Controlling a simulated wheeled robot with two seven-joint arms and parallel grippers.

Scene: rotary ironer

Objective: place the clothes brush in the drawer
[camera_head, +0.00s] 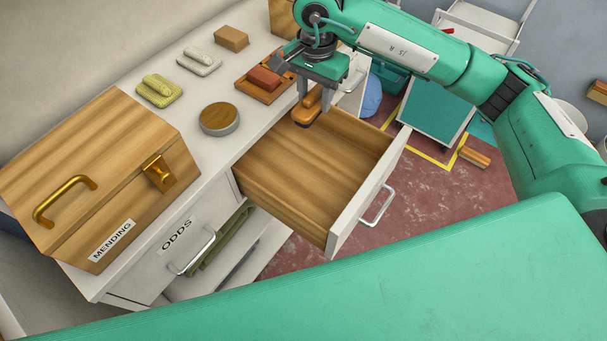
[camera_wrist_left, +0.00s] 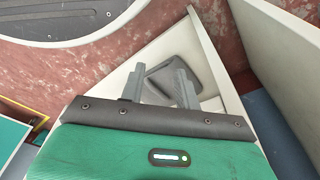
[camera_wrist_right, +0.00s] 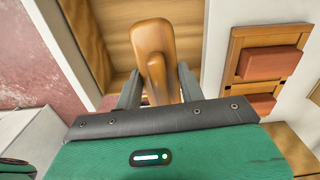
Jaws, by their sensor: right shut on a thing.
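The clothes brush (camera_head: 307,106) has an orange-brown wooden body. It also shows in the right wrist view (camera_wrist_right: 153,40), between the two fingers. My right gripper (camera_head: 315,92) is shut on it, over the far end of the open drawer (camera_head: 309,170). The drawer is wooden inside, with a white front and a metal handle; its visible floor is bare. I cannot tell whether the brush touches the drawer. My left gripper (camera_wrist_left: 159,82) shows only in the left wrist view, with its fingers apart and nothing between them.
An ODDS drawer (camera_head: 180,240) is below.

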